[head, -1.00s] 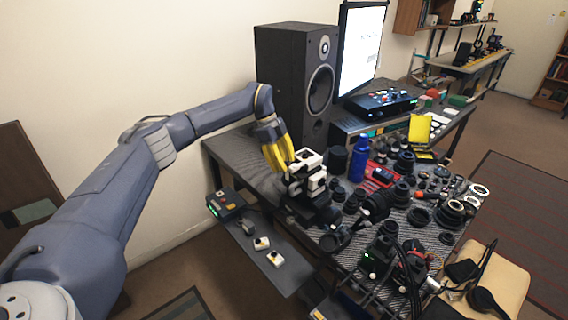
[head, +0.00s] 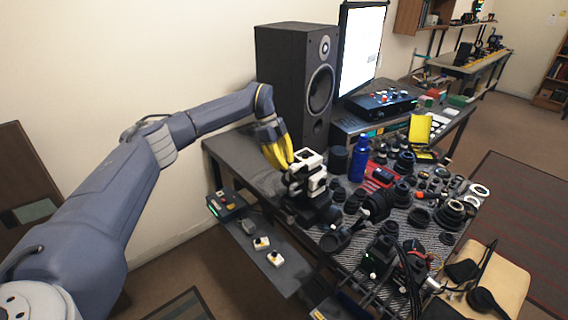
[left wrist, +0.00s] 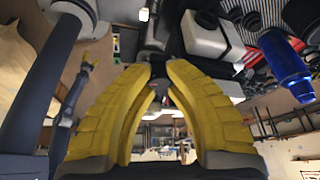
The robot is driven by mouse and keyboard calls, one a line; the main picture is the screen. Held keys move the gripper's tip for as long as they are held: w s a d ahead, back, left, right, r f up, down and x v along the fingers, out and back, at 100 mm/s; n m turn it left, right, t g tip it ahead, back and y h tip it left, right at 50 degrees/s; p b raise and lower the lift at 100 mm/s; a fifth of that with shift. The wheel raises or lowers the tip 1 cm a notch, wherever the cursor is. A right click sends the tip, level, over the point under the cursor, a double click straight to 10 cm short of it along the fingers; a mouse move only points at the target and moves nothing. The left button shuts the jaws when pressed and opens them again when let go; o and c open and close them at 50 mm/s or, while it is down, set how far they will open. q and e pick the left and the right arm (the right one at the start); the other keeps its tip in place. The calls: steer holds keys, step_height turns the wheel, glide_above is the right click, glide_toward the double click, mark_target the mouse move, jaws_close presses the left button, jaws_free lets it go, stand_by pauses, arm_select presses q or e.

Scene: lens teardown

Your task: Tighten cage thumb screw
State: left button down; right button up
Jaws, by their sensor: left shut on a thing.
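The cage assembly (head: 309,178), white blocks on a black base, stands at the near left part of the bench. My left gripper (head: 286,163) reaches down from the left, its yellow fingers at the assembly's left side. In the left wrist view the fingers (left wrist: 160,78) curve together around a small part at their tips. The part is mostly hidden, so I cannot make out the thumb screw clearly. A white block (left wrist: 213,37) of the assembly shows beyond the fingers.
A black speaker (head: 298,80) stands close behind my left arm. A blue bottle (head: 359,158) and several dark lens parts crowd the bench to the right. A small control box (head: 226,204) sits on the lower shelf. The bench's left corner (head: 226,150) is clear.

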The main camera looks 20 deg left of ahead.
arm_select(q)
steer(key=shift+d+m+g, duration=0.15)
steer(key=shift+m+g, duration=0.15)
steer(key=shift+m, duration=0.3)
steer(key=c, duration=1.5)
jaws_free()
steer(key=shift+o, duration=0.2)
steer(key=shift+a+r, duration=0.25)
steer(key=shift+r, duration=0.25)
steer(key=v, duration=1.1)
steer(key=shift+f, duration=0.1)
